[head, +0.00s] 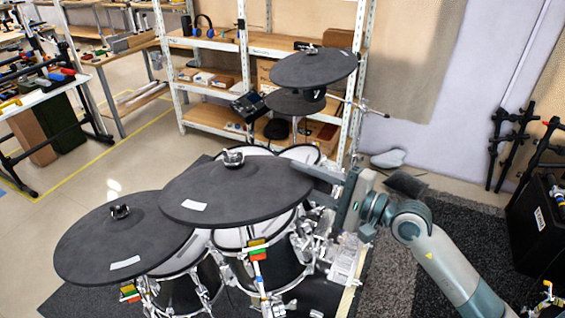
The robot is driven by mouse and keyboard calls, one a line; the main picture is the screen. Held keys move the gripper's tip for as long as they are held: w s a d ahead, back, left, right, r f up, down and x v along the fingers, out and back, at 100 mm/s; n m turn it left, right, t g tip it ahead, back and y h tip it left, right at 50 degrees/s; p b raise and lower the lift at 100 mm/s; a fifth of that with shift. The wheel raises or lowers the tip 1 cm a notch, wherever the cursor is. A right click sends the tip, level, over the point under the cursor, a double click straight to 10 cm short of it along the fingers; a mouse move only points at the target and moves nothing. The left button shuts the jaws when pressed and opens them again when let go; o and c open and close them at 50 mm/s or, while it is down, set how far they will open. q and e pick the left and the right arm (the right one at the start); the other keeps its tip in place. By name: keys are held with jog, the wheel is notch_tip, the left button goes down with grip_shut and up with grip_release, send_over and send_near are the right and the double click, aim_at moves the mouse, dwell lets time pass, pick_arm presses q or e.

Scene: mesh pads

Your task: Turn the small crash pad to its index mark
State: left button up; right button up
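Three larger dark round pads show in the head view. One is at the front left (100,238), a wider one is in the middle (250,190), and one is at the back (305,68). The front left and middle pads each carry a white strip, the middle one's strip (194,205) near its front left edge. I cannot tell for sure which is the small crash pad. My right gripper (312,182) is at the right edge of the middle pad, its fingers apart. Whether they touch the rim is unclear. My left gripper is out of view.
Drums with chrome hardware (265,265) stand under the pads. A smaller dark pad (295,102) sits below the back pad. Shelving (245,45) is behind, and a black case (535,225) is at the right. Bare floor lies at the left.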

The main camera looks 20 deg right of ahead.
aim_at(285, 169)
jog(key=p+x, duration=0.1)
jog(key=x, duration=0.2)
jog(key=shift+w+a+r, duration=0.15)
jog(key=shift+w+a, duration=0.05)
jog(key=shift+w, duration=0.05)
jog(key=shift+w+a, duration=0.35)
jog(key=shift+c, duration=0.6)
